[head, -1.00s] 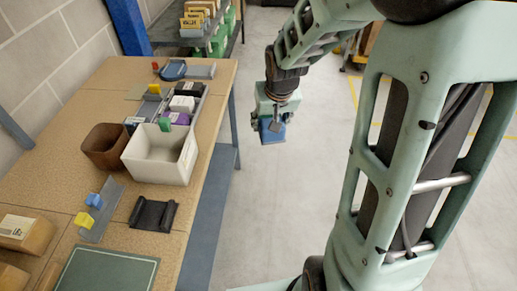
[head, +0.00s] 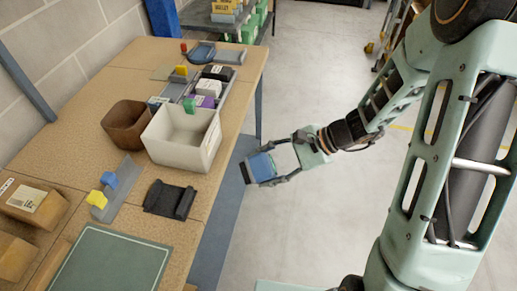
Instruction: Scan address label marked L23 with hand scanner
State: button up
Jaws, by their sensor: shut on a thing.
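My gripper (head: 268,167) is shut on a blue block-like thing with a dark front end, which looks like the hand scanner (head: 261,165). It holds it in the air off the right edge of the table, pointing left toward the table. A brown box (head: 49,214) at the left table edge bears a white label (head: 28,198) with print and a barcode. Its marking is too small to read surely, and I cannot make out L23 anywhere. A second brown box (head: 14,255) is partly cut off by the frame.
On the table (head: 95,135) stand a white bin (head: 183,148), a brown bin (head: 127,125), a black cradle (head: 170,199), a grey stand with blue and yellow blocks (head: 117,190), and a green mat (head: 105,265). A rack (head: 240,25) with green bins is behind.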

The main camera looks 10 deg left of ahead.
jog(key=w+a+m+t+y, duration=0.3)
jog(key=w+a+m+t, duration=0.1)
jog(key=w+a, duration=0.3)
jog(key=shift+a+r+m+t+y+b, duration=0.3)
jog(key=shift+a+r+m+b, duration=0.1)
jog(key=shift+a, duration=0.75)
jog(key=shift+w+a+b, duration=0.2)
jog(key=shift+a+b, duration=0.1)
jog(key=shift+a, duration=0.45)
dwell(0.6)
jog(key=shift+d, duration=0.1)
jog(key=d, duration=0.6)
jog(key=shift+s+d+b, duration=0.3)
jog(key=shift+d+b, duration=0.05)
jog(key=shift+d, duration=0.05)
dwell(0.7)
